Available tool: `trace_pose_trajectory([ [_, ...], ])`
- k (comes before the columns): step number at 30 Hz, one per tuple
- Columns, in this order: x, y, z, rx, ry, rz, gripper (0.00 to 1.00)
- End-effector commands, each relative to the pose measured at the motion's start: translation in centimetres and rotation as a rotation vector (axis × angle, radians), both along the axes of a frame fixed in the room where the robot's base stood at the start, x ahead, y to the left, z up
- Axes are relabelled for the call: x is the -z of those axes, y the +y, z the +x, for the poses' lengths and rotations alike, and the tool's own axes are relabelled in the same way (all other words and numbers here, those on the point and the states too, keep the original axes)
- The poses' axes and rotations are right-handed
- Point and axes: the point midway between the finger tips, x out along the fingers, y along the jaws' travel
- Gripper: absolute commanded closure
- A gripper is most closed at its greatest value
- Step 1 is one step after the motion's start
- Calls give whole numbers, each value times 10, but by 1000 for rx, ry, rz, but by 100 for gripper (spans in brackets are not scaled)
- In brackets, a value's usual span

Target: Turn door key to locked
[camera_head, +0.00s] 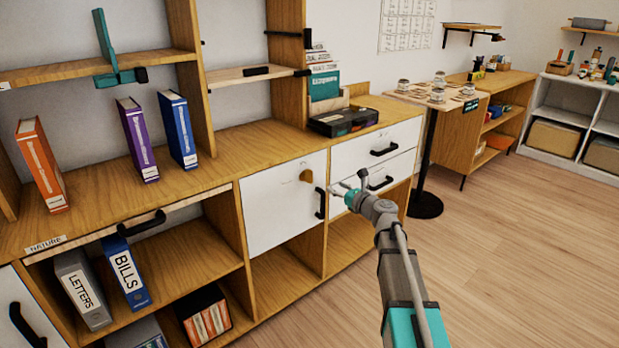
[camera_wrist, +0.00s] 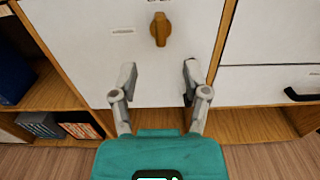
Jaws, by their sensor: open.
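The door key (camera_head: 306,175) is a brown knob-like piece on the upper right of a white cabinet door (camera_head: 275,205). In the wrist view the key (camera_wrist: 160,29) stands with its long side upright, ahead of my gripper. My gripper (camera_head: 343,190) is open and empty, to the right of the key and door handle in the head view. In the wrist view its two fingers (camera_wrist: 158,80) are spread, with their tips short of the key and apart from it.
White drawers (camera_head: 376,152) with black handles are right of the door. Shelves above hold an orange book (camera_head: 41,165), a purple book (camera_head: 137,140) and a blue book (camera_head: 177,128). A round-based table (camera_head: 425,205) stands farther right. The wooden floor (camera_head: 520,240) at right is clear.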

Motion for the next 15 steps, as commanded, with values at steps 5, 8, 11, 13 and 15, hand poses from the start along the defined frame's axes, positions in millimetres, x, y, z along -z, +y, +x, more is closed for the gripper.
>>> trace_pose_trajectory([
  [5,-1,0,0,0,-1,-1,40],
  [8,-1,0,0,-1,0,-2,40],
  [11,-1,1,2,-1,-1,-3,40],
  [13,-1,3,4,-1,-1,-3,40],
  [15,-1,5,7,-1,-1,-3,40],
])
